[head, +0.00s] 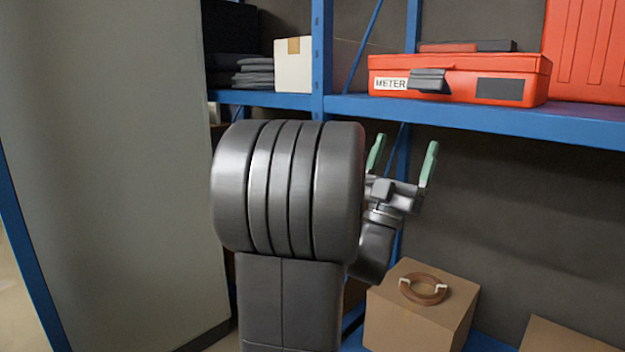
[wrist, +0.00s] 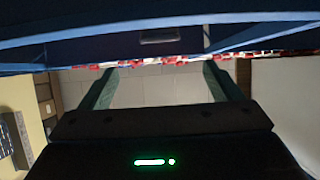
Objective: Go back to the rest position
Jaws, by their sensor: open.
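My gripper (head: 404,155) points upward in the head view, with its two green fingers spread apart and nothing between them. It is in front of the shelving, below the blue shelf that carries the red meter case. The large grey joint of my arm hides part of the wrist. In the wrist view my gripper (wrist: 158,82) shows both green fingers wide apart, with only distant background between them.
A red METER case (head: 455,78) sits on the blue shelf (head: 480,115). A white box (head: 293,72) stands further left. Below is a cardboard box (head: 415,315) with a brown ring (head: 424,290) on top. A grey panel (head: 110,170) fills the left.

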